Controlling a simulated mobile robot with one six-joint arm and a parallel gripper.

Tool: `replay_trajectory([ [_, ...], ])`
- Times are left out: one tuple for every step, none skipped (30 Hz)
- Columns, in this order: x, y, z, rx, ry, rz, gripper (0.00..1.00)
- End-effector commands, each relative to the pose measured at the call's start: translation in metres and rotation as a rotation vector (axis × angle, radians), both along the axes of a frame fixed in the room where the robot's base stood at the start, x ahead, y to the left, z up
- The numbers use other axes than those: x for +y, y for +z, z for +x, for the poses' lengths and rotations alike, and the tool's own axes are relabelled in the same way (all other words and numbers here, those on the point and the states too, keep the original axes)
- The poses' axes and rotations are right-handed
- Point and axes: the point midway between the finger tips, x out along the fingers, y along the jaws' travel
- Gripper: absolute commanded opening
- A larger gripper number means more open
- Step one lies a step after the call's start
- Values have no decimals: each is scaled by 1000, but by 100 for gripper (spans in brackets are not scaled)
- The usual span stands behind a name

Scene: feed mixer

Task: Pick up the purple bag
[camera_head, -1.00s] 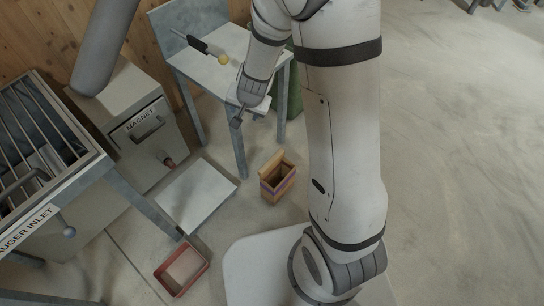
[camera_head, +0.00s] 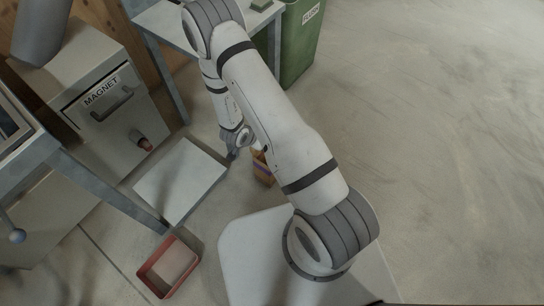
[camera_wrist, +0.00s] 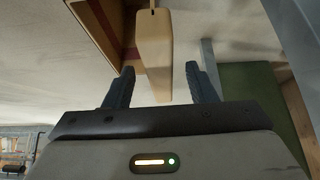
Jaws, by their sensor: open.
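The purple bag (camera_head: 263,171) is an upright tan-brown bag with a purple band on the floor. My arm hides much of it in the head view. My gripper (camera_head: 233,153) is low, just left of the bag's upper part. In the wrist view the open fingers of my gripper (camera_wrist: 161,86) are spread apart. A pale tan flat part of the bag (camera_wrist: 154,45) shows between and beyond them, with the browner body at upper left. I cannot tell whether the fingers touch it.
A pale flat plate (camera_head: 180,182) lies on the floor left of the bag. A red tray (camera_head: 168,268) is nearer. A grey magnet box (camera_head: 112,105) stands at left, a green bin (camera_head: 300,45) behind. Floor to the right is clear.

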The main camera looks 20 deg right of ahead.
Motion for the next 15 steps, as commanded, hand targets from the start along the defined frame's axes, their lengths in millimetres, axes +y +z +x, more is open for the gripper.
replay_trajectory([
  [-2,-5,1,0,-1,0,51],
  [-4,-7,2,0,-2,1,51],
  [-6,-10,3,1,-4,1,51],
  [-8,-13,4,1,-4,1,51],
  [-9,-16,6,0,-4,1,51],
  [-12,-21,8,0,-4,1,51],
  [-14,-25,10,-1,-5,2,51],
  [-17,-29,11,0,-5,1,51],
  [-20,-34,13,-1,-6,2,51],
  [-22,-38,15,1,-7,2,51],
  [-24,-41,16,1,-6,2,51],
  [-25,-43,17,0,-5,2,51],
  [-26,-44,18,1,-4,2,51],
  [-27,-45,18,0,-4,2,51],
  [-27,-44,19,0,-4,2,51],
])
